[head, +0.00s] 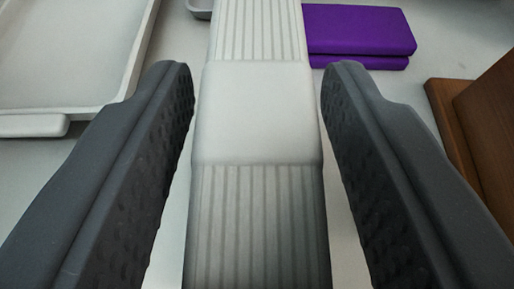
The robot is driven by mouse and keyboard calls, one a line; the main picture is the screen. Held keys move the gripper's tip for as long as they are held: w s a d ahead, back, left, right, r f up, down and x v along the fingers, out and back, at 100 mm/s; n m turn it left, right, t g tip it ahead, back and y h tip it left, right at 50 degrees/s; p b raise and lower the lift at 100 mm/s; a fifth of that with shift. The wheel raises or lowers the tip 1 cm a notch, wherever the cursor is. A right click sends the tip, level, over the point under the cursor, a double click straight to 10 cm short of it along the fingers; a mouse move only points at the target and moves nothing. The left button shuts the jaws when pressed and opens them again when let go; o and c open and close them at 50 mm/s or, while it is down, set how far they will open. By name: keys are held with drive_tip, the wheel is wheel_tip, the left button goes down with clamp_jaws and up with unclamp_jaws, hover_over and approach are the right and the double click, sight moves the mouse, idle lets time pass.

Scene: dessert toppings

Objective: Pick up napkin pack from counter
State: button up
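A long pale grey-white item (257,110), with lengthwise ribs and a smooth band around its middle, runs from the top edge to the bottom edge of the head view. It looks like the napkin pack, but I cannot be sure. My gripper (257,85) is open, one dark grey finger on each side of it. Strips of counter show between the item and both fingers lower down. Near the fingertips the gaps are very narrow, and I cannot tell whether either finger touches. A purple folded stack (358,30) lies beyond the right fingertip, partly behind the pale item.
A white shallow tray (142,45) fills the upper left. A brown wooden object (452,125) stands at the right edge. A small grey dish (199,9) shows at the top, left of the pale item. Bare counter (440,62) lies between the purple stack and the wood.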

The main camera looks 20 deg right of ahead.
clamp_jaws()
drive_tip(key=shift+r, duration=0.15)
